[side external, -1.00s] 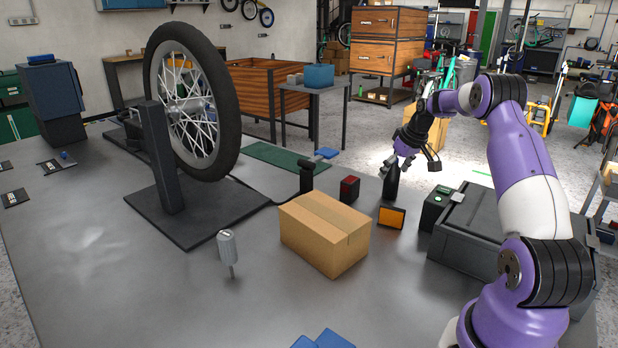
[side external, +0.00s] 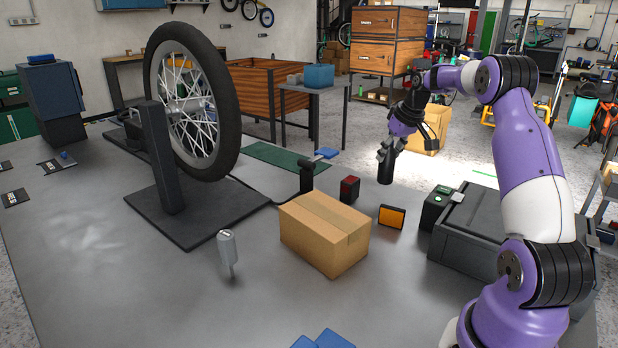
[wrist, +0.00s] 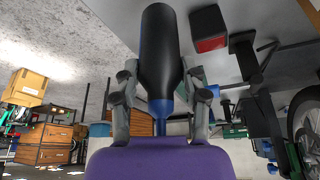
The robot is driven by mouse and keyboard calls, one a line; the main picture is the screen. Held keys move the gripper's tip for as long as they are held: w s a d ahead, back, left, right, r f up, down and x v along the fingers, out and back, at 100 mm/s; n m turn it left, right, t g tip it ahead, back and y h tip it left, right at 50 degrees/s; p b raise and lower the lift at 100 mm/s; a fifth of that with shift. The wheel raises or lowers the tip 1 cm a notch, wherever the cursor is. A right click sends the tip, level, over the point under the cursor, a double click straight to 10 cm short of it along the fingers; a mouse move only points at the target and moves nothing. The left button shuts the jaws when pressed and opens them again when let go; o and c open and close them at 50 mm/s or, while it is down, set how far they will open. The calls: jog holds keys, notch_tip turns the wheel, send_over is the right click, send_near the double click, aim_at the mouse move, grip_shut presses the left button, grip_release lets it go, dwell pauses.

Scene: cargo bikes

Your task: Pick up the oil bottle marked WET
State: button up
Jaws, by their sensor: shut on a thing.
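My gripper (side external: 390,149) is shut on a dark bottle (side external: 386,171) and holds it near the far edge of the workbench, beyond the orange reflector. The bottle hangs upright and looks raised a little above the bench. In the wrist view the bottle (wrist: 159,50) is black with a blue collar and thin blue nozzle, and the fingers (wrist: 162,97) close on both sides of its narrowing end. No marking on the bottle can be read.
Near the bottle are a red-faced light (side external: 349,189), an orange reflector (side external: 391,217) and a small black box with a green top (side external: 437,203). A cardboard box (side external: 325,233) stands mid-bench. A wheel (side external: 192,100) on a stand is at left. A grey case (side external: 468,240) is at right.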

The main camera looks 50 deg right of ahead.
jog(key=w+a+r, duration=0.2)
jog(key=a+r, duration=0.3)
jog(key=a, duration=0.3)
jog(key=shift+w+a+r, duration=0.2)
jog(key=shift+w+a, duration=0.05)
jog(key=shift+w, duration=0.05)
